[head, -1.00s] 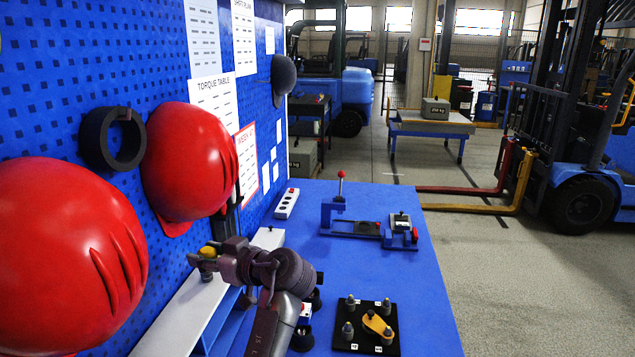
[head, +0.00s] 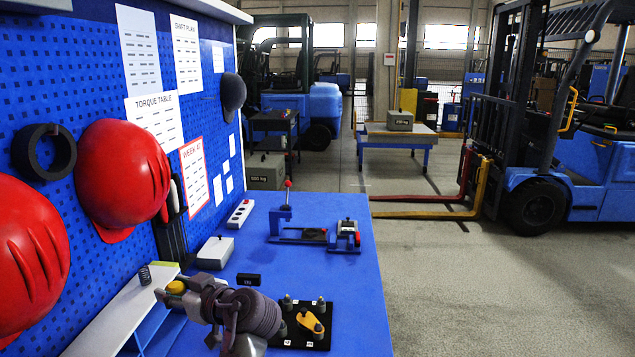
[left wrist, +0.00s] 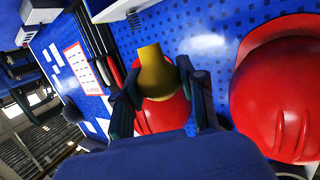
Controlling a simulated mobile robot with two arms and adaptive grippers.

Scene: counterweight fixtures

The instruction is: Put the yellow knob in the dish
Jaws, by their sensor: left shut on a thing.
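The yellow knob (head: 176,288) is held in my left gripper (head: 182,294), beside the pale shelf along the pegboard. In the left wrist view the knob (left wrist: 157,76) sits between both fingers of my left gripper (left wrist: 160,84), with a red helmet behind it. The gripper is shut on it. In the head view the gripper partly hides the knob's lower part. I cannot make out a dish in either view. My right gripper is not in view.
A dark spring-like piece (head: 145,275) stands on the pale shelf (head: 118,314). A grey-white box (head: 215,251), a small black block (head: 248,280) and a black plate (head: 286,339) with posts and a yellow lever are on the blue bench (head: 355,300). Red helmets (head: 122,176) hang at left.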

